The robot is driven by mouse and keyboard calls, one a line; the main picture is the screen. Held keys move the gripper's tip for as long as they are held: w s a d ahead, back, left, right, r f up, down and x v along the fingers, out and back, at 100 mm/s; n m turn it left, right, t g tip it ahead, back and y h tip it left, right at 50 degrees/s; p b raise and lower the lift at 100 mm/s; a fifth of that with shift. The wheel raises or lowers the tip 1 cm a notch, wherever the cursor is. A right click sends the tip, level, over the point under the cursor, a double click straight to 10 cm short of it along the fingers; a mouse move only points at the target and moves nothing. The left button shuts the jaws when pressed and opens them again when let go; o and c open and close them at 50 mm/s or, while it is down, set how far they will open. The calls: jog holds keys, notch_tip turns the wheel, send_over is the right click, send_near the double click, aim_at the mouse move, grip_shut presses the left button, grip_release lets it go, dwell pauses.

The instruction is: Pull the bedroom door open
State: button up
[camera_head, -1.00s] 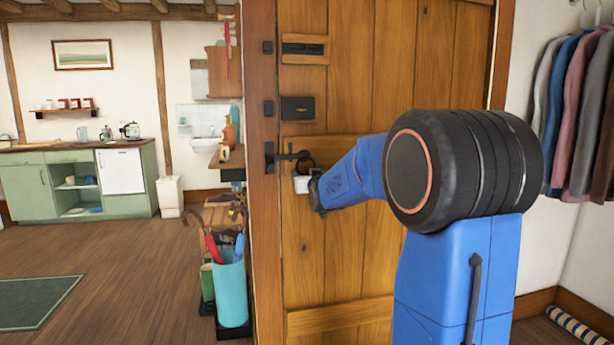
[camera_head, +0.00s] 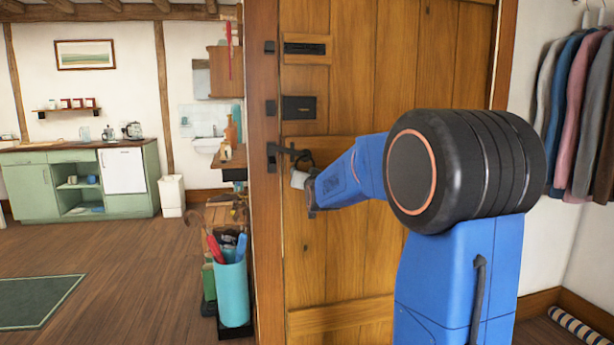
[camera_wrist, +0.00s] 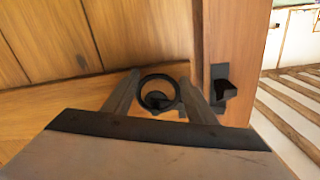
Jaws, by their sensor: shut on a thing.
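The bedroom door (camera_head: 345,230), of upright wooden planks, fills the middle of the head view and sits against its wooden post. Its black ring handle (camera_head: 305,158) hangs beside a black latch (camera_head: 285,150) at the door's left edge. In the wrist view the ring handle (camera_wrist: 144,87) lies between the two fingers of my gripper (camera_wrist: 163,86), which is shut on it. In the head view my gripper (camera_head: 301,178) is at the ring and looks tilted; my arm partly hides its grip. The latch catch (camera_wrist: 221,85) on the post shows in the wrist view. No gap shows at the door's edge.
Left of the post (camera_head: 265,230), a turquoise umbrella bin (camera_head: 232,291) stands by a wooden bench. Clothes (camera_head: 580,115) hang at the right, above a rolled striped rug (camera_head: 577,328). Open wooden floor (camera_head: 130,255) lies at the left.

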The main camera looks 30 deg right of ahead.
jog(key=shift+w+a+r+m, duration=0.1)
jog(key=shift+a+r+m, duration=0.2)
jog(key=shift+m, duration=0.5)
jog(key=shift+w+a+r+m, duration=0.15)
jog(key=shift+a+m, duration=0.25)
jog(key=shift+m, duration=0.4)
jog(key=shift+s, duration=0.1)
